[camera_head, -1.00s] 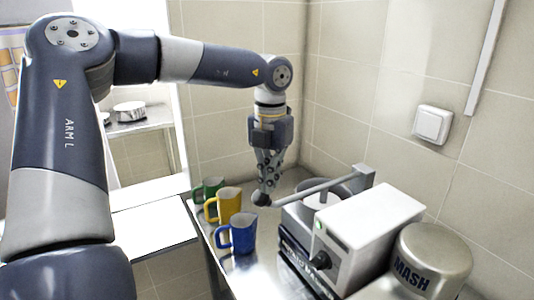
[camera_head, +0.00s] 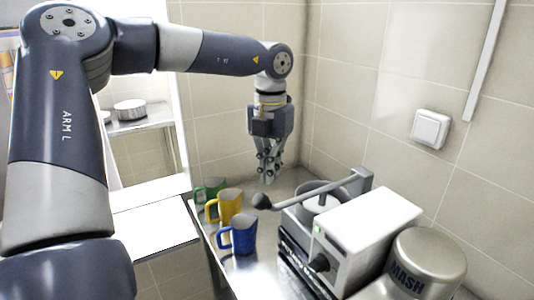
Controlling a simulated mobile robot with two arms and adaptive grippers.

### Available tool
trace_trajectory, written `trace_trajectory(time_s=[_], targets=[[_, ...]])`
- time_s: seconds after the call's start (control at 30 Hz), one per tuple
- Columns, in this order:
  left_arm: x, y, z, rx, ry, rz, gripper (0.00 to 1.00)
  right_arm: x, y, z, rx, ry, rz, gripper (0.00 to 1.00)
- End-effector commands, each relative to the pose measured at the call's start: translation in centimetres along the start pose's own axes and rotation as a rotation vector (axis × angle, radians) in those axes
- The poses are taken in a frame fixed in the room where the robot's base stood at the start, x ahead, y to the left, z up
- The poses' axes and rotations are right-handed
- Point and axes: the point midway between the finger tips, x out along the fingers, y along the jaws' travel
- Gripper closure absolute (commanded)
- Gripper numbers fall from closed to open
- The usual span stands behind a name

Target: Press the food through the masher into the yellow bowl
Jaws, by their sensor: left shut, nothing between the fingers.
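The masher (camera_head: 370,232) is a white and grey machine with a round grey chamber (camera_head: 296,212) on its far-left side. Its grey lever (camera_head: 320,188) slopes down to the left and ends in a dark round knob (camera_head: 261,201) that hangs out over the metal counter. My left gripper (camera_head: 268,181) points down with its fingers shut and empty, just above the knob in the picture and apart from it. A yellow mug-like vessel (camera_head: 229,204) with a handle stands left of the masher; I see no other yellow bowl. The inside of the chamber is mostly hidden. My right gripper is not in view.
A green mug (camera_head: 210,188) and a blue mug (camera_head: 243,233) stand in a row with the yellow one. A metal pot marked MASH (camera_head: 430,262) is at the front right. Tiled walls close off the back and right. A wall switch (camera_head: 431,129) is at right.

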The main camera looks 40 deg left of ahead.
Motion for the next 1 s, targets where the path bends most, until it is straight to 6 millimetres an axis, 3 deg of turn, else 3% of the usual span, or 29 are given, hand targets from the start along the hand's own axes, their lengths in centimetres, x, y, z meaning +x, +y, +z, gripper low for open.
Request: trace_trajectory(time_s=[1.0], targets=[[-8.6, 0.0, 0.0, 0.0, 0.0, 0.0, 1.0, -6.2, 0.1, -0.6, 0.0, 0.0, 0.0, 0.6]])
